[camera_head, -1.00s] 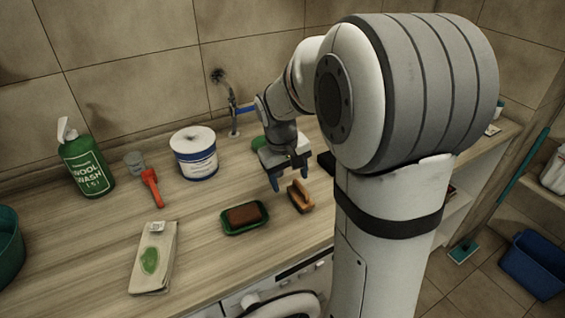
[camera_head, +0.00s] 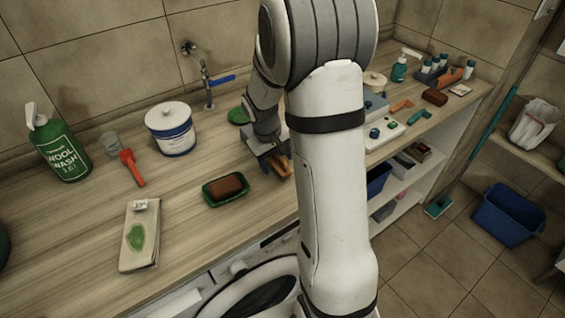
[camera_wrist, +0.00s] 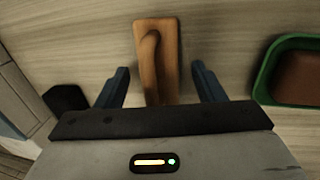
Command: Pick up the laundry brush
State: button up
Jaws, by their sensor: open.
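The laundry brush (camera_wrist: 171,55) is a wooden block with a raised handle, lying on the wooden counter. In the wrist view it lies between and a little beyond the two blue fingers of my gripper (camera_wrist: 161,88), with a gap on each side. In the head view the brush (camera_head: 284,170) is partly hidden by my gripper (camera_head: 275,160) and arm. My gripper is open and empty, close over the brush. How far above the counter the fingertips are is hard to tell.
A green soap dish (camera_head: 212,199) with a brown bar stands left of the brush. A dark object (camera_wrist: 66,98) lies left in the wrist view.

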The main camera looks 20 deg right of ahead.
jog(key=c, duration=1.1)
jog(key=shift+o, duration=0.2)
jog(key=shift+r, duration=0.1)
notch_tip(320, 180, up, 10)
jog(key=shift+f+b, duration=0.1)
jog(key=shift+b, duration=0.35)
